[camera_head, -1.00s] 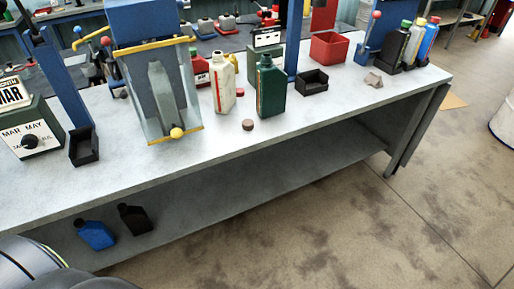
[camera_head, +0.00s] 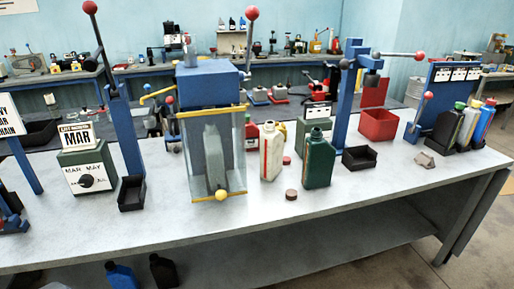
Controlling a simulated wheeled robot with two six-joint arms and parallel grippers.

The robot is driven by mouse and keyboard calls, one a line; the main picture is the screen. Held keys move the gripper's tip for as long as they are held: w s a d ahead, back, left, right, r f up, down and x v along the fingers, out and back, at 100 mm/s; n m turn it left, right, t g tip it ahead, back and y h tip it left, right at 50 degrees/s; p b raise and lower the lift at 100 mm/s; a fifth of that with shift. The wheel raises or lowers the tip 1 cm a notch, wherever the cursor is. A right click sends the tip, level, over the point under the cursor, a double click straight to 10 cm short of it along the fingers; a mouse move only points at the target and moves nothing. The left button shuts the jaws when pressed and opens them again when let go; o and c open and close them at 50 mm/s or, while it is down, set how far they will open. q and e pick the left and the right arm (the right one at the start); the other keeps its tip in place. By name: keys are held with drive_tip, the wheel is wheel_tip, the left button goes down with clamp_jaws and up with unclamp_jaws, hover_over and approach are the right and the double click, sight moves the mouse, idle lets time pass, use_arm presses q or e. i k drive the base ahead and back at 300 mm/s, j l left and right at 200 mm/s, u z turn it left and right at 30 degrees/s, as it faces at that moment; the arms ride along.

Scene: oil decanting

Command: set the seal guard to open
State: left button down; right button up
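A blue-topped machine (camera_head: 207,76) stands on the bench, left of centre. A clear guard panel with yellow edge bars (camera_head: 236,170) hangs down its front, which I take to be the seal guard. A yellow knob (camera_head: 221,195) is at the panel's lower edge. A grey bottle-like shape (camera_head: 214,155) shows behind the panel. A yellow bent lever (camera_head: 157,92) sticks out at the machine's upper left. A red-knobbed lever (camera_head: 252,14) rises at its right. Neither of my grippers is in view.
Right of the machine stand a cream bottle (camera_head: 271,152), a green bottle (camera_head: 319,163) and a small black tray (camera_head: 361,159). A brown cap (camera_head: 291,195) lies in front. The front bench strip is clear.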

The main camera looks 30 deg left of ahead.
sight(239, 124)
drive_tip(key=u, duration=1.35)
